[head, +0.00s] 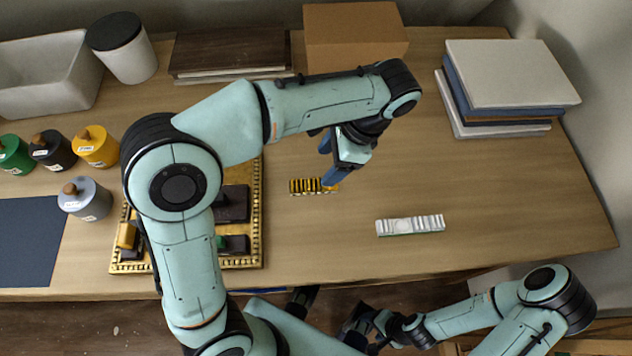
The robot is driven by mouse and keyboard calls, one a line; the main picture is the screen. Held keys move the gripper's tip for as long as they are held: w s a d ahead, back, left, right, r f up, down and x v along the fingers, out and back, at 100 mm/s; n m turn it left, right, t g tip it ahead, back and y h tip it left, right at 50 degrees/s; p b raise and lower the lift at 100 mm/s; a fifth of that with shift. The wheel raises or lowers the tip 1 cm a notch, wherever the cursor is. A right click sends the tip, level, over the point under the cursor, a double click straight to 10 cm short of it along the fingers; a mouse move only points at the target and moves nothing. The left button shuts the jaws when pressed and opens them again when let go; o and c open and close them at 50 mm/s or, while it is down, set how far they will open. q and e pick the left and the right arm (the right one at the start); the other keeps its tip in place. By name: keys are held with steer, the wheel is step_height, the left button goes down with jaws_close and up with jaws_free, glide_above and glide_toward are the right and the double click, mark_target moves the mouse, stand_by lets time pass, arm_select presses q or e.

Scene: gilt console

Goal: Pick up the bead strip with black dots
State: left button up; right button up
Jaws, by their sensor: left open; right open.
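A gold strip with black bands (308,186) lies on the wooden table near the middle; it looks like the bead strip with black dots. Its right end is close to my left gripper's fingers and partly hidden by them. My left gripper (328,161) is open, with blue fingers pointing down beside and above that right end. I cannot tell if it touches the strip. A white and silver strip (411,225) lies further right and nearer the front. My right gripper (358,323) is low, below the table's front edge, dark and away from both strips.
A gilt-edged tray (256,258) with dark blocks stands left, partly behind my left arm. Several lidded jars (96,147), a white bin (75,85) and a dark mat (30,242) are further left. A cardboard box (355,30) and stacked books (510,75) stand behind. The right front is clear.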

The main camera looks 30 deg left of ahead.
mark_target(314, 182)
arm_select(q)
steer(key=x, duration=0.3)
steer(key=shift+d, duration=0.1)
steer(key=shift+w+d+b+x, duration=0.15)
steer(key=shift+b+x, duration=0.3)
steer(key=shift+x, duration=1.05)
steer(key=shift+w+d+b+x, duration=0.15)
steer(key=shift+b+x, duration=0.3)
steer(key=shift+x, duration=1.05)
steer(key=shift+f, duration=0.1)
steer(key=c, duration=1.2)
